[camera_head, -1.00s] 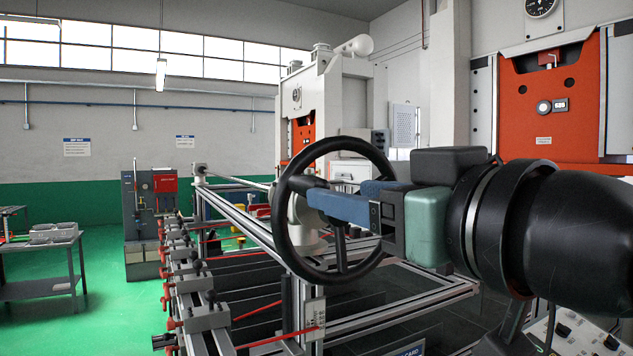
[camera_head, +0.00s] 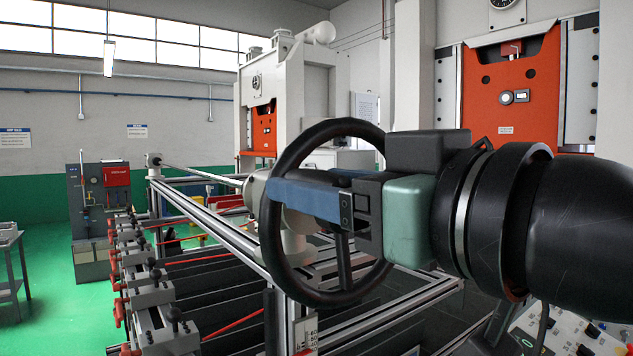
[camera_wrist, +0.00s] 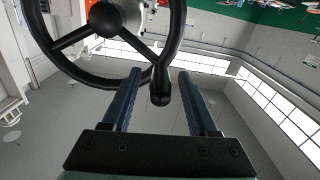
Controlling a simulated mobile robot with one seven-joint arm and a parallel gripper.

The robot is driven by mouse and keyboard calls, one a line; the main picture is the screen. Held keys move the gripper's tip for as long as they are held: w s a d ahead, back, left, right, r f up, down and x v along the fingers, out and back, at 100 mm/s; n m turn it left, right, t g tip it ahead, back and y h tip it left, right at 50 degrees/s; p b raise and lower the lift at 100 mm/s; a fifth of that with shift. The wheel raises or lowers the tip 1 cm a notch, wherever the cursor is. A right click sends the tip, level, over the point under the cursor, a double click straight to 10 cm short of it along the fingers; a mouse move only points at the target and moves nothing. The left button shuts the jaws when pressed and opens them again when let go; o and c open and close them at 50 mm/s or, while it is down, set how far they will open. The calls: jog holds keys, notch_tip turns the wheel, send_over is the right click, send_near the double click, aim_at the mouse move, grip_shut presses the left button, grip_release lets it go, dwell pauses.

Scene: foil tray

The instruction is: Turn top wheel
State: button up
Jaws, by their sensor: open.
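A metal frame (camera_head: 215,235) with clamps and rails runs below and behind the wheel. A white press (camera_head: 257,85) and an orange-fronted press (camera_head: 505,105) stand behind. A control panel (camera_head: 560,335) is at lower right. Green floor (camera_head: 50,300) is open at left.

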jog(key=shift+a, duration=0.1)
grip_shut()
dwell(1.2)
